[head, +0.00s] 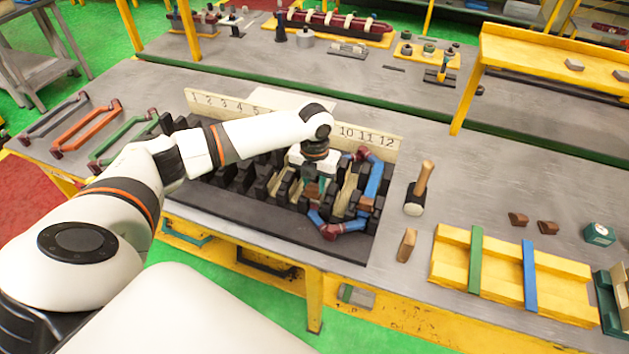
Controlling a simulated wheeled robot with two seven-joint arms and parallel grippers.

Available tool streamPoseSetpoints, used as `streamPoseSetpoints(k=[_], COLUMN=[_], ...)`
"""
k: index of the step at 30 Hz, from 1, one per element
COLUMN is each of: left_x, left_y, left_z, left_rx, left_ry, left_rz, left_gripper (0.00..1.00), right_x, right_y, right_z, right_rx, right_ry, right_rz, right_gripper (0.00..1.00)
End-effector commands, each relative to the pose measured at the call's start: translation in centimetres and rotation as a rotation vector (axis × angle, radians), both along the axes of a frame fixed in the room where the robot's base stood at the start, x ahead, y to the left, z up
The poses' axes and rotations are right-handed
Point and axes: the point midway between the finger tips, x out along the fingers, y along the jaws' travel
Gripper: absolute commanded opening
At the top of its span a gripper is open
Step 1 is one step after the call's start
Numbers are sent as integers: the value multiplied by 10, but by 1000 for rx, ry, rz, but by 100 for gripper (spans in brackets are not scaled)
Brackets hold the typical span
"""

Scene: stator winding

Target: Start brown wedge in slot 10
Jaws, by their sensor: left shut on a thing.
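My left gripper (312,190) reaches in from the left, points down over the black slotted stator block (235,205) and is shut. The thing between its fingers is small and mostly hidden; I take it for a brown wedge but cannot make out its shape. The fingertips are close to the slots, left of the blue coil; I cannot tell which slot they are over. The blue coil (373,180) with dark red ends lies across the right-hand slots. My right gripper is not in view.
Two brown wedges (518,219) lie on the right of the table. A yellow rack (450,262) with green and blue strips is at the right front. Coils (85,128) lie at the left.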

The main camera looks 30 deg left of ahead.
Motion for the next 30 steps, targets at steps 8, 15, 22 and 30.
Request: streamPoseSetpoints(k=[8, 15, 22, 30], left_x=[0, 0, 0, 0], left_y=[0, 0, 0, 0], left_z=[-20, -32, -40, -41], left_rx=[0, 0, -1, -1], left_ry=[-1, 1, 1, 0], left_rz=[0, 1, 1, 1], left_gripper=[7, 7, 7, 7], right_x=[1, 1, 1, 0], right_y=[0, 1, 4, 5], right_z=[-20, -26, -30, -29], right_rx=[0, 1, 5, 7], right_ry=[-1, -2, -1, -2], right_rz=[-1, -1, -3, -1], right_gripper=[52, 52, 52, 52])
